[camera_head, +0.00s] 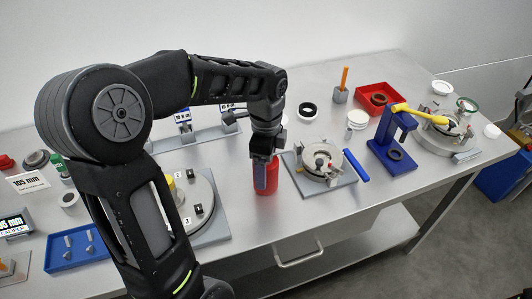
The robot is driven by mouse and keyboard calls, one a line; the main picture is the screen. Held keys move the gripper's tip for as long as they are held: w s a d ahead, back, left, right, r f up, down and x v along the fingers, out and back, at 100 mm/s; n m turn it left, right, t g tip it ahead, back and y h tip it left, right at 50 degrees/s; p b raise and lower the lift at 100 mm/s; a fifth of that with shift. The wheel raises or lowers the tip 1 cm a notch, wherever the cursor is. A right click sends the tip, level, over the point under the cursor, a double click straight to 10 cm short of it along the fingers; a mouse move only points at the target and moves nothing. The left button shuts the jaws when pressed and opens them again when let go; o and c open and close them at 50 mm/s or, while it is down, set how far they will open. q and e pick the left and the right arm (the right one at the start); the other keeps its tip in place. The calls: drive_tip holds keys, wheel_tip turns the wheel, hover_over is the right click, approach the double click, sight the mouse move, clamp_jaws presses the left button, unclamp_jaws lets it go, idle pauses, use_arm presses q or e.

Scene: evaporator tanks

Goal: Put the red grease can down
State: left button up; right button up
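The red grease can (265,178) is upright in the camera_head view, near the middle of the table (300,225). My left gripper (265,158) comes down on it from above and is shut around its upper part. The gripper hides the can's top. The can's base is at or just above the table surface; I cannot tell whether it touches. The can stands between the round grey fixture (208,230) on its left and the grey plate with a ring-shaped part (320,162) on its right. My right gripper is not seen.
A blue stand with a yellow-handled tool (395,135), a red tray (366,97) and a blue bar (356,166) are to the right. A blue tray (62,258) lies at left. Bare table lies in front of the can. A dark object (524,112) is cut off at right.

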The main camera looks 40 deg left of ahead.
use_arm(q)
wheel_tip(320, 180, up, 12)
drive_tip(key=shift+r, duration=0.1)
